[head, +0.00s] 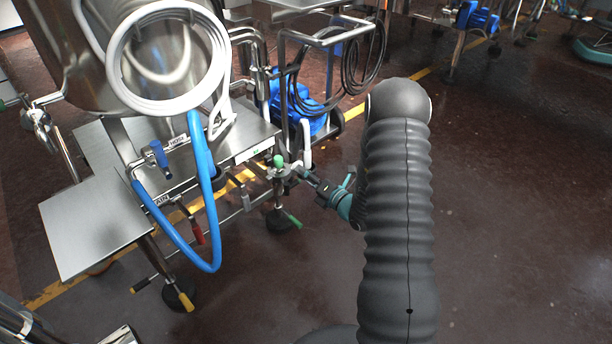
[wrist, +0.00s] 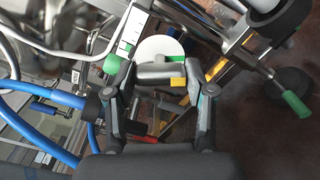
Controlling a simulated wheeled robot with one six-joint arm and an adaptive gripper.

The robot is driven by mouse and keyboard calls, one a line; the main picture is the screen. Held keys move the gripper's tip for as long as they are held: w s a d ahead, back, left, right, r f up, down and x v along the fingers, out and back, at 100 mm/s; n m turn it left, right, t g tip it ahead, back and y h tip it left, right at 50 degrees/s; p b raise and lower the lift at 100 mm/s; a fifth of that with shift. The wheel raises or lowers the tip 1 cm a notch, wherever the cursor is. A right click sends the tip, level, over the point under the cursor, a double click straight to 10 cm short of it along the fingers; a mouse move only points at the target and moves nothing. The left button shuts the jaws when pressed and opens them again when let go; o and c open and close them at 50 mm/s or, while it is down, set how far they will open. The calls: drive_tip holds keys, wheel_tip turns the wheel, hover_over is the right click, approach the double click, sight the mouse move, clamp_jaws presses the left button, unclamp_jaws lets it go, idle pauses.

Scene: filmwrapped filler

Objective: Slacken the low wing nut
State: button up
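My gripper (head: 318,188) is at the right end of the steel stand, close to the leg with the green knob (head: 279,161). In the wrist view, its two fingers (wrist: 164,84) stand wide apart. A grey rounded bar (wrist: 158,71) with a yellow patch shows between the fingertips; I cannot tell whether they touch it. I cannot make out the low wing nut for certain in either view. A green-tipped handle (head: 293,220) sits low on the leg beside my gripper and shows at the right of the wrist view (wrist: 295,103).
The steel stand (head: 85,225) carries a tank with a coiled white hose (head: 125,95). A blue hose (head: 207,235) loops down in front. A red handle (head: 198,231) hangs below the shelf. A cart with blue parts stands behind. Open floor lies to the right.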

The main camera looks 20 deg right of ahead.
drive_tip(key=shift+f+n+b, duration=0.1)
drive_tip(key=shift+n+b, duration=0.3)
drive_tip(key=shift+b, duration=0.05)
drive_tip(key=shift+f+n+b, duration=0.1)
drive_tip(key=shift+n+b, duration=0.9)
drive_tip(key=n+b, duration=0.4)
drive_tip(key=shift+n, duration=0.3)
drive_tip(key=n+b, duration=0.5)
drive_tip(key=n, duration=1.4)
drive_tip(key=shift+r, duration=0.2)
